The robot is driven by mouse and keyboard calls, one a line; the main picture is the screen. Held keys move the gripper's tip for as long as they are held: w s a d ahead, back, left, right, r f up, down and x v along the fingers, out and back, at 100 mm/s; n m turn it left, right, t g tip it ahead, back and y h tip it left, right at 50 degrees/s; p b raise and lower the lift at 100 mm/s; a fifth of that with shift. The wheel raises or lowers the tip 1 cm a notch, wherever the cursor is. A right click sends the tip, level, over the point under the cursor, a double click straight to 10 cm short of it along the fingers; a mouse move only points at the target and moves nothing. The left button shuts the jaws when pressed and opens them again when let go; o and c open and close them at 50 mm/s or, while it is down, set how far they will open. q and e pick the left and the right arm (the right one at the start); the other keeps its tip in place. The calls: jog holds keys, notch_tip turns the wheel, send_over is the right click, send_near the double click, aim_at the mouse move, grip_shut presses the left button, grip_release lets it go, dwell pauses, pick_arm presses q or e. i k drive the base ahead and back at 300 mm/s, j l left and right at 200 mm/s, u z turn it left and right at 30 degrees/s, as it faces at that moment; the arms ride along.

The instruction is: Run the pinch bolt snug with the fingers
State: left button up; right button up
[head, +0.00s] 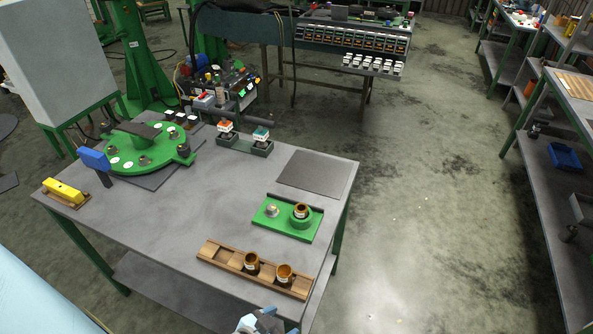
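A green round plate assembly (165,154) lies on the left back of the workbench (190,214), on a dark mat. A blue block on a dark stem (94,158) stands at the plate's left front.
A yellow-topped block (64,191) sits at the left edge. The bench middle is clear.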

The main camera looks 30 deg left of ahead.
aim_at(272, 209)
jog(key=u, duration=1)
